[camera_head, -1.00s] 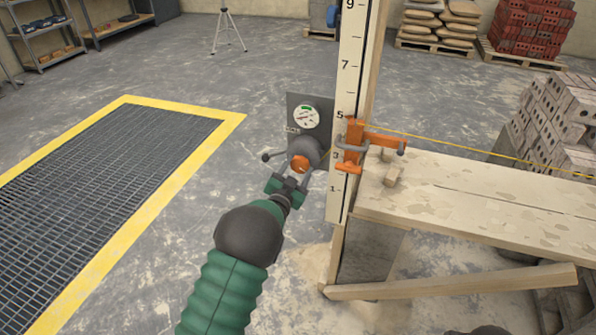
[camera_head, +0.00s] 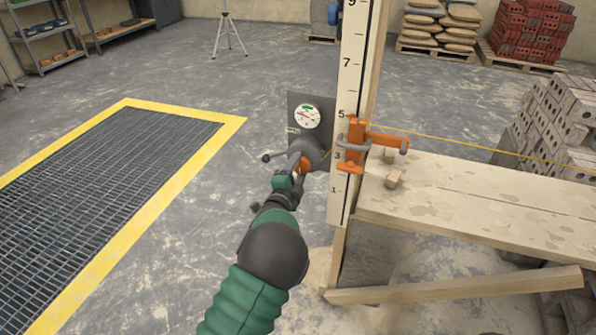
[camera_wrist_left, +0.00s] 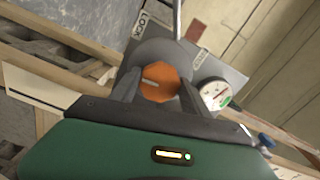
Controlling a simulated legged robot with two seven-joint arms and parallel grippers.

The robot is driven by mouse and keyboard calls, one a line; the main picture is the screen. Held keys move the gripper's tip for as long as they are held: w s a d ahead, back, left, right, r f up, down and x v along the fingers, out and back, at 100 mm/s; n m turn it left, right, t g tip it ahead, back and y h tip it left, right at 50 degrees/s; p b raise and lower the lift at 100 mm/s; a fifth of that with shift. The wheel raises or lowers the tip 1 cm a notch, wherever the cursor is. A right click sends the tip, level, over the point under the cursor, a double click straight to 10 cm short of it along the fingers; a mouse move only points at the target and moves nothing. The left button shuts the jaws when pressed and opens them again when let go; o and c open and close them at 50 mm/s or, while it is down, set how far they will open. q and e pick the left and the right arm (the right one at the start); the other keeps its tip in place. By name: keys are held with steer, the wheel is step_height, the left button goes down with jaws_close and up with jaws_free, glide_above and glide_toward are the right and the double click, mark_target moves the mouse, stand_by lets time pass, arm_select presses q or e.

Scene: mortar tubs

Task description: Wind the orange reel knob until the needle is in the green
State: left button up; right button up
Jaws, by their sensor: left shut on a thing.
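The orange reel knob (camera_wrist_left: 159,82) is eight-sided with a pale line across its face. It sits on the grey reel, and in the head view only part of the knob (camera_head: 304,165) shows past my gripper. My left gripper (camera_head: 294,172) is shut on the knob; in the left wrist view its dark fingers (camera_wrist_left: 158,88) stand on either side of it. The round gauge (camera_head: 307,116) with a green band is on the grey plate above the reel. Its needle is too small to read surely; the gauge also shows in the left wrist view (camera_wrist_left: 215,93). My right gripper is not in view.
A tall numbered wooden staff (camera_head: 347,120) stands just right of the reel, with an orange clamp (camera_head: 355,145) on it. A yellow line runs right from there above a plank bench (camera_head: 470,205). A yellow-edged floor grate (camera_head: 90,185) lies left.

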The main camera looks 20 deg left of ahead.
arm_select(q)
steer(key=m, duration=0.4)
steer(key=shift+d+f+m+b, duration=0.2)
steer(key=shift+f+m+b, duration=0.1)
steer(key=shift+m+b, duration=0.1)
stand_by(0.4)
steer(key=o, duration=1)
steer(key=shift+s, duration=0.1)
steer(key=o, duration=0.4)
steer(key=shift+r, duration=0.1)
steer(key=shift+r, duration=0.1)
steer(key=shift+s+a, duration=0.1)
steer(key=shift+s, duration=0.1)
steer(key=s+p, duration=0.3)
steer(key=s, duration=1.3)
steer(key=shift+s+a, duration=0.15)
steer(key=shift+a, duration=0.05)
